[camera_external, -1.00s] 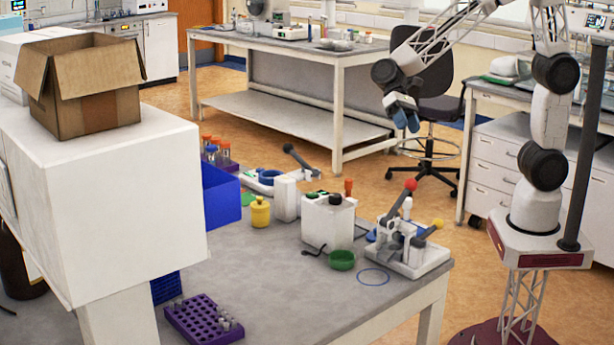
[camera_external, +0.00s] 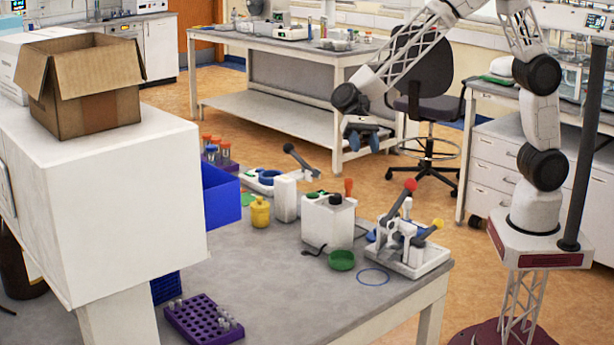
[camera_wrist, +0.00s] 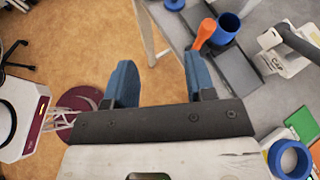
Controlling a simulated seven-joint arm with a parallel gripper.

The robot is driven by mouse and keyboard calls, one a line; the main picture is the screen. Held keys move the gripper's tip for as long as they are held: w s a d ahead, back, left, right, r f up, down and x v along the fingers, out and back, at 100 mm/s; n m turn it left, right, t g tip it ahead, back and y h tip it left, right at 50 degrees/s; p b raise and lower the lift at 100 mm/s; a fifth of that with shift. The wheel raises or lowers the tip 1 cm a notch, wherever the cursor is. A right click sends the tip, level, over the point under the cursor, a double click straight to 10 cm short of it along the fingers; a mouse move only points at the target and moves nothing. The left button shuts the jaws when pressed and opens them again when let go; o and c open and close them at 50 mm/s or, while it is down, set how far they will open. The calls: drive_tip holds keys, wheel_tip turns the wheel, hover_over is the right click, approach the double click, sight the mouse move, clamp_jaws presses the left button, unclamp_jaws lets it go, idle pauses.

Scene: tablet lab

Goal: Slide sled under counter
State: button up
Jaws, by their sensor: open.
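My gripper (camera_external: 364,136) hangs in the air beyond the near bench, open and empty. In the wrist view its two blue fingers (camera_wrist: 160,72) stand apart with floor between them. A grey sliding piece, likely the sled (camera_wrist: 236,72), lies on the bench right of the fingers. It has an orange handle (camera_wrist: 205,34) and a blue cup (camera_wrist: 226,28) by it. The orange handle also shows in the external view (camera_external: 348,187), behind a white box (camera_external: 328,222) with a black cap. That box hides most of the grey piece there. I cannot tell which object is the counter.
A press with red and yellow knobs (camera_external: 408,245) stands near the bench's right end. A grey lever (camera_external: 298,158) rises behind a small white box (camera_external: 286,198). A yellow bottle (camera_external: 260,212) and purple rack (camera_external: 202,318) stand further left.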

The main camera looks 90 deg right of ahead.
sight(349, 180)
drive_tip(key=w+a+f+m+y, duration=0.1)
drive_tip(key=w+a+f+m, duration=0.1)
drive_tip(key=w, duration=0.4)
drive_tip(key=shift+a+f+m+t, duration=0.35)
drive_tip(key=shift+a+f, duration=0.25)
drive_tip(key=shift+a, duration=0.6)
drive_tip(key=shift+x, duration=3.9)
clamp_jaws()
